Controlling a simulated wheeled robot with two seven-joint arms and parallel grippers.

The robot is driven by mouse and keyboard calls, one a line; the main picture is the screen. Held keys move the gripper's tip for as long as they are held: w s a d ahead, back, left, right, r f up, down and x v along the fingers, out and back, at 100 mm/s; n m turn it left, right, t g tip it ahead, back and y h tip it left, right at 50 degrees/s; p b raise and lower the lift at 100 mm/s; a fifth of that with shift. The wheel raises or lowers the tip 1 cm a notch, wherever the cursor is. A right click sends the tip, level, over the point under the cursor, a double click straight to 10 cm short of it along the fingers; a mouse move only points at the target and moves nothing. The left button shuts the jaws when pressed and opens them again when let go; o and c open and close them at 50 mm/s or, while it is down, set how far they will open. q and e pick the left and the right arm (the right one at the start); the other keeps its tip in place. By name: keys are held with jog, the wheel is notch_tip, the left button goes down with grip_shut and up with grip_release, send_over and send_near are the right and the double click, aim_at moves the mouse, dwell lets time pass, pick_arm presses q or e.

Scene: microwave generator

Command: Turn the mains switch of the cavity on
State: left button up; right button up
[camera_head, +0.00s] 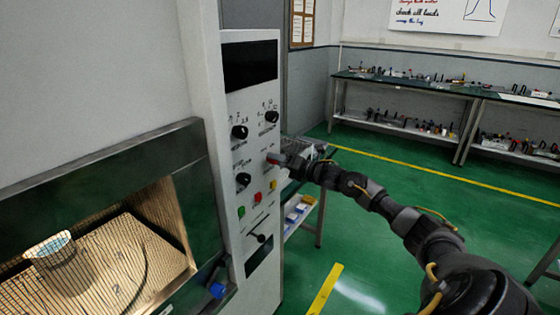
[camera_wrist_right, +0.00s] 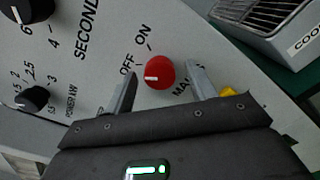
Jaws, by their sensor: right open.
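The mains switch is a round red knob (camera_wrist_right: 159,73) with a white mark on its left side, on the OFF side of its OFF and ON labels. In the head view the knob (camera_head: 272,157) sits at the right edge of the grey control panel (camera_head: 250,190), partly covered by my gripper. My right gripper (camera_head: 281,160) is at the panel in front of it. In the right wrist view my right gripper (camera_wrist_right: 161,78) is open, with one finger on each side of the knob and visible gaps between. My left gripper is out of view.
Black knobs (camera_head: 240,132) and coloured buttons (camera_head: 258,197) share the panel. The cavity (camera_head: 110,250), left, holds a beaker (camera_head: 54,251) behind a mesh door. A grey vented box (camera_wrist_right: 268,25) stands close to the panel's right edge. Green floor lies open to the right.

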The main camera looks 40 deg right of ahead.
jog(key=c, duration=1)
jog(key=shift+m, duration=0.3)
jog(key=shift+m+p, duration=0.3)
jog(key=shift+m, duration=5.3)
jog(key=o, duration=1)
